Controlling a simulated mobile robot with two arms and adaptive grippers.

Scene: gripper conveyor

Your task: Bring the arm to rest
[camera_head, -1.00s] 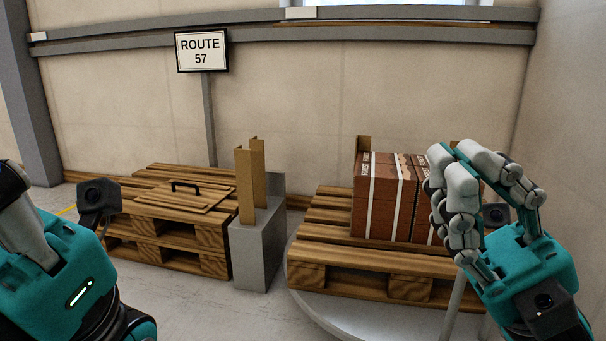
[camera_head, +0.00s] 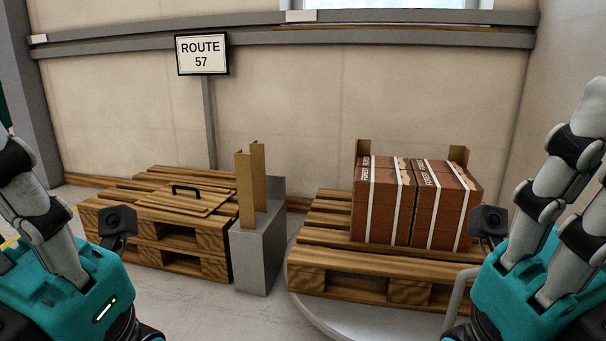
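My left gripper (camera_head: 42,205) is at the lower left, with its grey fingers pointing up and partly cut off by the picture edge. My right gripper (camera_head: 566,185) is at the lower right, with its fingers raised and partly cut off at the right edge. It is apart from the two brown strapped packs (camera_head: 384,205) on the right pallet. Nothing shows in either hand, but the fingertips do not show clearly enough to tell how far they are open.
The right pallet (camera_head: 350,288) stands on a round grey base (camera_head: 315,310). A left pallet stack (camera_head: 165,250) bears a wooden lid with a black handle (camera_head: 185,190). Between them, a grey block (camera_head: 257,245) holds upright brown corner pieces (camera_head: 250,185). A ROUTE 57 sign (camera_head: 201,54) stands behind.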

